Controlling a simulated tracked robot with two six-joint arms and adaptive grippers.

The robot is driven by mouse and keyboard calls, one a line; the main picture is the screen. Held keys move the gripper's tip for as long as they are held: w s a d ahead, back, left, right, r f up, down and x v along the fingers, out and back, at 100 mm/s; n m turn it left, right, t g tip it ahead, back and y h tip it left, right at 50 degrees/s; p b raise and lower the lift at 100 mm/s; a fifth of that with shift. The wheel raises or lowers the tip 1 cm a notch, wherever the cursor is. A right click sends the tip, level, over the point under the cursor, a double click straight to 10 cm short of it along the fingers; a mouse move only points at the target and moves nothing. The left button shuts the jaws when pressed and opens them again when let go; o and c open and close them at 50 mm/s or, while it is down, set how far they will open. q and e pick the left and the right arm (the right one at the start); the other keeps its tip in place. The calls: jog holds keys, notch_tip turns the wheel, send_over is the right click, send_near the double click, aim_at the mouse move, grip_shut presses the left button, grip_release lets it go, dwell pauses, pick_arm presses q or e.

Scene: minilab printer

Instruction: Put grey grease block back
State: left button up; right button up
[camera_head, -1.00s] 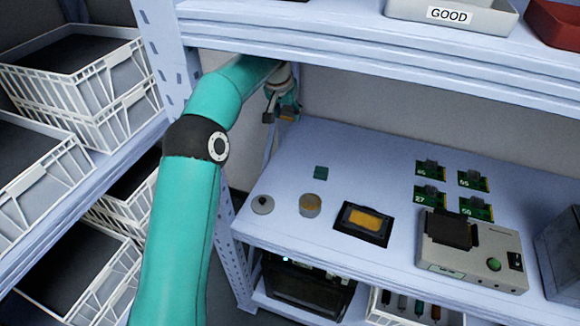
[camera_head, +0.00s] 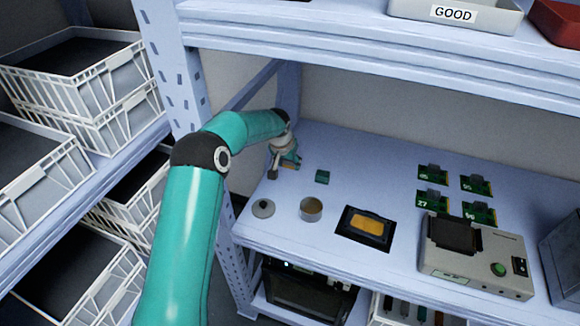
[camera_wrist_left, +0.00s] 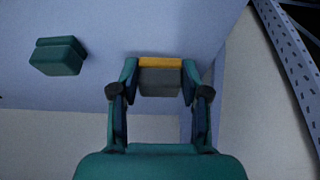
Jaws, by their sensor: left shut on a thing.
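My left gripper (camera_head: 284,165) is at the back left of the shelf board. In the left wrist view its two fingers (camera_wrist_left: 158,88) are shut on the sides of a grey block (camera_wrist_left: 159,83) with a yellow-orange layer on one face. In the head view the block is mostly hidden by the gripper. I cannot tell whether it touches the shelf. A small green block (camera_head: 322,177) sits on the shelf just right of the gripper, and it also shows in the left wrist view (camera_wrist_left: 58,56), apart from the held block. My right gripper is not in view.
A round tin (camera_head: 311,209), a grey lid (camera_head: 263,208) and a black tray with an orange pad (camera_head: 371,227) stand near the front of the shelf (camera_head: 370,175). Several green boards and a grey device (camera_head: 470,264) are at the right.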

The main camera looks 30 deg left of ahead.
pick_arm(q)
jog(key=shift+f, duration=0.85)
jog(key=o, duration=1.1)
jog(key=shift+r, duration=0.1)
jog(key=b+v, duration=0.1)
jog(key=v, duration=1.1)
jog(key=shift+s+d, duration=0.1)
